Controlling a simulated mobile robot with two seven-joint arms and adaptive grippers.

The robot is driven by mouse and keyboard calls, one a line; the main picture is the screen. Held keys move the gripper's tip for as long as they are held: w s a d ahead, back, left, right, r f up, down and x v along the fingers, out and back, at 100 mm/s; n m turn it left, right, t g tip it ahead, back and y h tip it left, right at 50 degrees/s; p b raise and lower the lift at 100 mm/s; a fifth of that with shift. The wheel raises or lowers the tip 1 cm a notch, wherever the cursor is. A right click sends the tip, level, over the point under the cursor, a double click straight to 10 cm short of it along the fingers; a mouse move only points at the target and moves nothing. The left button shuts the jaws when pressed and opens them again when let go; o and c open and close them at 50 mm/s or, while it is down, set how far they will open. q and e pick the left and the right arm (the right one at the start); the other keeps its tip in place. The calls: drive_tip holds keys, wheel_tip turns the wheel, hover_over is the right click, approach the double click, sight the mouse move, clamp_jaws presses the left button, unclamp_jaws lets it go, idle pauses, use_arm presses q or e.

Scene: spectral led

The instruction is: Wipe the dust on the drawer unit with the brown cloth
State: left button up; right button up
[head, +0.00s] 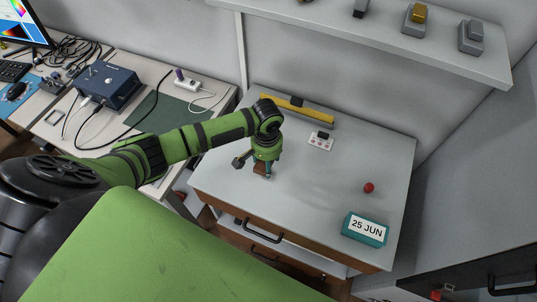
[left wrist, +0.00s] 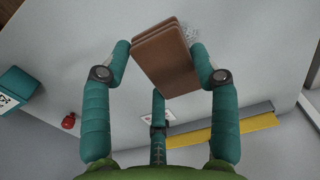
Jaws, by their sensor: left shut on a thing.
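The drawer unit (head: 330,205) has a light grey top and a brown wooden front. My left gripper (head: 263,174) is over the left part of that top, pointing down. In the left wrist view my teal-fingered left gripper (left wrist: 165,72) is shut on the brown cloth (left wrist: 166,58), a folded block between the fingers. In the head view only a little of the cloth (head: 260,168) shows beside the fingers. A grey speckled patch of dust (left wrist: 189,28) lies on the top next to the cloth, partly hidden by it. I cannot tell whether the cloth touches the surface. My right gripper is out of view.
A shelf (head: 370,32) overhangs the back. A desk (head: 60,130) stands left. The middle of the top is clear.

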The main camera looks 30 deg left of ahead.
use_arm(q)
drive_tip(key=shift+d+f+b, duration=0.1)
drive_tip(key=shift+f+b, duration=0.3)
drive_tip(key=shift+f, duration=0.25)
wheel_tip(320, 180, down, 6)
drive_tip(key=b, duration=0.3)
drive_tip(key=w+b, duration=0.2)
drive_tip(key=w, duration=0.1)
drive_tip(key=shift+w+r+b, duration=0.2)
drive_tip(key=shift+w+b, duration=0.1)
drive_tip(key=shift+w, duration=0.55)
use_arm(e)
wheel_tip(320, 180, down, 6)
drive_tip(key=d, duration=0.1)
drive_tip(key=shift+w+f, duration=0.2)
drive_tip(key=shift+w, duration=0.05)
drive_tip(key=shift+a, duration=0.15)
